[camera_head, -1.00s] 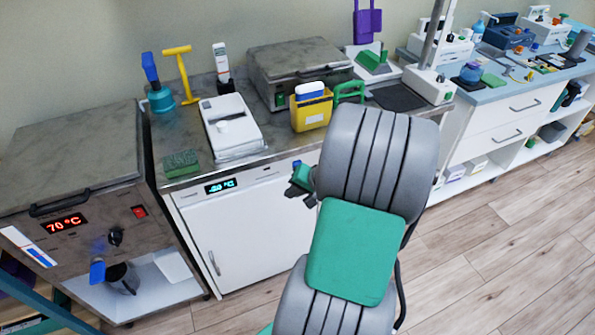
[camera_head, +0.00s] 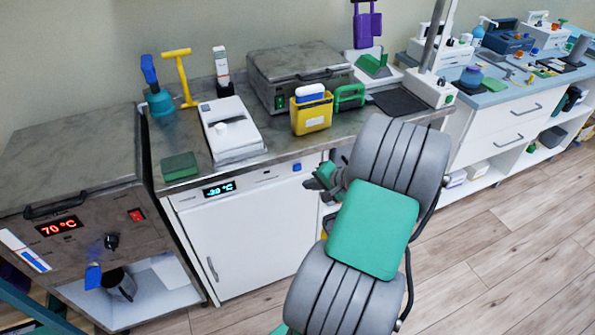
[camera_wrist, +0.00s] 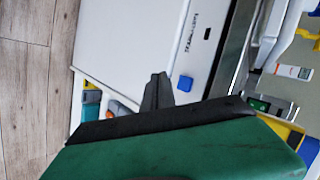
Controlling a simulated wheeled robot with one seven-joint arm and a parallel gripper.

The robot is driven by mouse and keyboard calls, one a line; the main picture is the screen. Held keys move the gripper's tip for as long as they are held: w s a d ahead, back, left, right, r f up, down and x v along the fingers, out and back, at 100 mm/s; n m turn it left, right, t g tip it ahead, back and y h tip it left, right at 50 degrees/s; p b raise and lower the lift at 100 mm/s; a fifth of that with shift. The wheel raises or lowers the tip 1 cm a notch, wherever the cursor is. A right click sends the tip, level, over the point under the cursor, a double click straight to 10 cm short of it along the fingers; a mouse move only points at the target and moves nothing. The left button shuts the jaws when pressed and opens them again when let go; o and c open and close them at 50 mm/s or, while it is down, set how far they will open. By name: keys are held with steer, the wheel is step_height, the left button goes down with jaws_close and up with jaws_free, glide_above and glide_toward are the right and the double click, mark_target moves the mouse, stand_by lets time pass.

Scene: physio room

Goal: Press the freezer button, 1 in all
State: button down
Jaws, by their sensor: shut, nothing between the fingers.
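The white freezer (camera_head: 240,240) stands under the steel counter, with a lit display (camera_head: 219,189) reading about -39 °C. Its small blue button (camera_head: 297,167) is at the right end of the top panel. In the wrist view the blue button (camera_wrist: 184,83) stands out from the white panel, just beside the tip of my gripper (camera_wrist: 158,82). My gripper's dark fingers are shut and empty, with a small gap seeming to lie between them and the button. In the head view my gripper (camera_head: 312,184) is just below and right of the button.
Left is a steel oven-like unit (camera_head: 70,160) showing 70 °C. On the counter are a green sponge (camera_head: 180,166), a white device (camera_head: 230,130) and a yellow container (camera_head: 311,115). Open wooden floor (camera_head: 490,270) lies to the right.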

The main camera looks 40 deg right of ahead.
steer(key=shift+w+d, duration=0.3)
steer(key=shift+w, duration=0.7)
steer(key=shift+w+d, duration=0.25)
steer(key=shift+w, duration=0.75)
stand_by(0.4)
steer(key=shift+w+d, duration=0.15)
steer(key=shift+w, duration=0.2)
steer(key=shift+w+d, duration=0.1)
steer(key=shift+w, duration=0.35)
stand_by(0.5)
steer(key=shift+s+a, duration=0.25)
steer(key=shift+s, duration=0.6)
steer(key=s, duration=0.2)
steer(key=s+a+p, duration=0.1)
steer(key=s, duration=0.1)
steer(key=shift+s+a, duration=0.2)
steer(key=shift+s, duration=0.2)
